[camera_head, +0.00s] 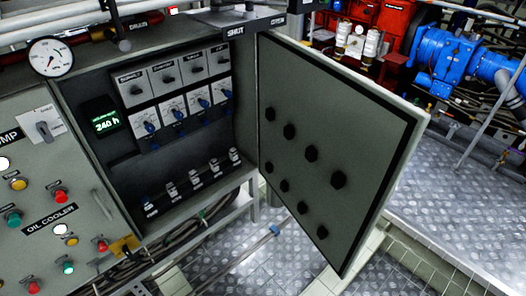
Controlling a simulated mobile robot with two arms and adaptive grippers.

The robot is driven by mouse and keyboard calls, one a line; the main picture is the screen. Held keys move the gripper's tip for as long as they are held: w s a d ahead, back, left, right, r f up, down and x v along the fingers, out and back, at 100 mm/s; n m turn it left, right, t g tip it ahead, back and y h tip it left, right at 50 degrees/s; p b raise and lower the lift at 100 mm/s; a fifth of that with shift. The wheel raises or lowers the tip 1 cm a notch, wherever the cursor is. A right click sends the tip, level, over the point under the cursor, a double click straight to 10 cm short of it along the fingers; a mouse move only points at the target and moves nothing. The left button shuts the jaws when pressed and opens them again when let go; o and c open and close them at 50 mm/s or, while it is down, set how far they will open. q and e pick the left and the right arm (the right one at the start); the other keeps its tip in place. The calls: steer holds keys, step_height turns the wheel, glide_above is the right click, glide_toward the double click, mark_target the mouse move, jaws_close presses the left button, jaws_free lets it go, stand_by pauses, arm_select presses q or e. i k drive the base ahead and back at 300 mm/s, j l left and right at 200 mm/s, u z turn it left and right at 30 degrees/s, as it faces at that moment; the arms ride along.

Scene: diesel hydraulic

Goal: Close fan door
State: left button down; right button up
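A grey cabinet door (318,105) stands wide open in the head view, swung out to the right of the control cabinet (85,78). I cannot read a label on it, so I cannot tell for certain that it is the fan door. Its left edge meets the cabinet's right side. Its inner face has a dark border and two rows of black knobs or bolt heads. The open cabinet shows switches, dials and a green-lit display (106,121). Neither of my grippers is in view, and nothing is seen touching the door.
A panel (30,190) with buttons and an "OIL COOLER" label is at the left. A round gauge (51,56) sits above it. Checker-plate floor (440,190) lies to the right, with blue machinery (440,55) behind. A metal bar (240,257) runs below the door.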

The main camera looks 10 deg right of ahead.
mark_target(335, 145)
steer(key=i+l+u, duration=0.1)
steer(key=l+u, duration=0.25)
steer(key=i+l+u, duration=0.1)
steer(key=l+u, duration=0.65)
steer(key=l, duration=1.9)
